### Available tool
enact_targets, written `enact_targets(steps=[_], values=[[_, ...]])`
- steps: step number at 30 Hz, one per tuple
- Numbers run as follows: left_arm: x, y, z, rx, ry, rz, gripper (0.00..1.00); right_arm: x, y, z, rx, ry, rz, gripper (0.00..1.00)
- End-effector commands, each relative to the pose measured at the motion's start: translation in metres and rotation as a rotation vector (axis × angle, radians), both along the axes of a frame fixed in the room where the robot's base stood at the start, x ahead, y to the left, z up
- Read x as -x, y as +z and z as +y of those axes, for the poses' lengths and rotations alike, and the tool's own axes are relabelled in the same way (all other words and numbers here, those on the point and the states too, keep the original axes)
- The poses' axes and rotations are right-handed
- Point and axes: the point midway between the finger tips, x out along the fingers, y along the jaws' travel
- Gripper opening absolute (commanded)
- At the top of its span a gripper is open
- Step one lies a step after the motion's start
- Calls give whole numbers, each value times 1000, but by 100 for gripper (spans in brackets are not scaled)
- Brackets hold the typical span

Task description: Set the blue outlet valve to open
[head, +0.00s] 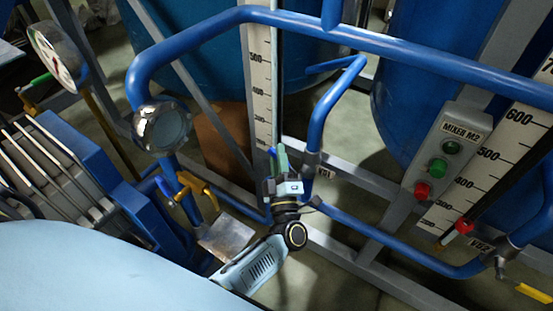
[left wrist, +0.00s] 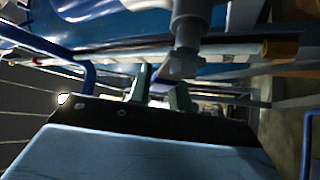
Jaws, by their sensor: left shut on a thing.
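My left gripper (head: 277,163) is at the vertical pipe beside the tall scale, near the middle of the head view. A small blue piece (head: 271,152), which looks like the handle of the blue outlet valve, shows at its green fingertips. The gripper is shut on it; the fingers hide most of the handle, so its angle is hard to read. In the left wrist view, the two green fingers (left wrist: 160,92) stand either side of a thin pale piece below a grey valve body (left wrist: 187,40). My right gripper is not in view.
Blue pipes (head: 330,110) run close above and right of the gripper. A yellow-handled valve (head: 195,187) and round gauge (head: 162,128) are to the left.

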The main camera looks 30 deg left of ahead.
Motion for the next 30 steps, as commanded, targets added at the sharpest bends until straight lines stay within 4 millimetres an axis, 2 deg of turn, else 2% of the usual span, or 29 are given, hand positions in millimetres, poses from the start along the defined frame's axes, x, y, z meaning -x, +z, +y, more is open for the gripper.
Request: enact_targets(steps=[16,17,21,30], values=[[1,1,-2,-30,-2,1,0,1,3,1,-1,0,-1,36],[1,1,-2,-29,-1,1,24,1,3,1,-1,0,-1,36],[0,1,-2,-28,-1,0,42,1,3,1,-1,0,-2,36],[1,1,-2,-28,0,-1,42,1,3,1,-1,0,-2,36]])
